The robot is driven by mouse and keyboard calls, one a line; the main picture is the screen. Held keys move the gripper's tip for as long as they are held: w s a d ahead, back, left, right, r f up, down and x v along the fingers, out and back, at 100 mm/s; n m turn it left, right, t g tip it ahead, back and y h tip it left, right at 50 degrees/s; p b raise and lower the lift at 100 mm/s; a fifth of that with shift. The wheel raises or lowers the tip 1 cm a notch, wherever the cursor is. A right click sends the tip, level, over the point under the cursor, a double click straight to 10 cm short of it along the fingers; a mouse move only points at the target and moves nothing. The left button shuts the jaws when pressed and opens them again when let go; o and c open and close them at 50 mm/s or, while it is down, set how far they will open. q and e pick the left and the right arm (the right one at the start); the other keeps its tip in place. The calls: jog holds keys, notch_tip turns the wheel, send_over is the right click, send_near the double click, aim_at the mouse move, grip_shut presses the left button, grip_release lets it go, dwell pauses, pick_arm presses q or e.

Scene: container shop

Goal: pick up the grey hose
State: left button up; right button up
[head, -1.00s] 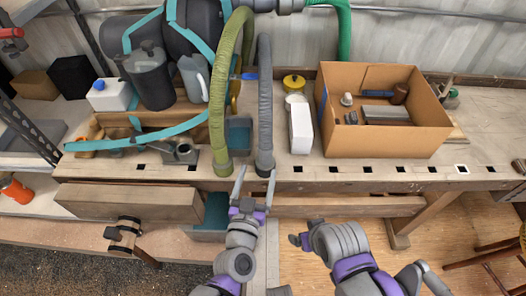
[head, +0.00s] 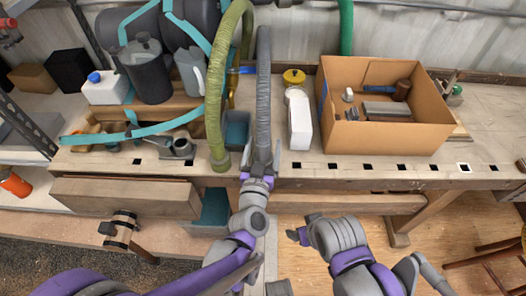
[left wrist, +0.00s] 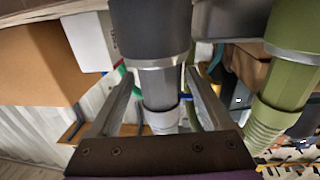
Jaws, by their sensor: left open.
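The grey hose (head: 264,90) hangs down over the workbench, with its lower end near the front edge. My left gripper (head: 262,160) is at this lower end. Its jaws are open, one finger on each side of the hose. In the left wrist view the grey hose (left wrist: 152,30) comes down between the two spread fingers (left wrist: 157,95), its ribbed grey part showing beyond them. I cannot tell whether either finger touches it. My right gripper (head: 300,236) is low in front of the bench, away from the hose; its jaw state is unclear.
A green hose (head: 215,110) hangs close on the left; it also shows in the left wrist view (left wrist: 290,75). A blue-grey bin (head: 236,133) is between the hoses.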

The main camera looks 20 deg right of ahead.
pick_arm(q)
jog(key=shift+x, duration=1.2)
grip_shut()
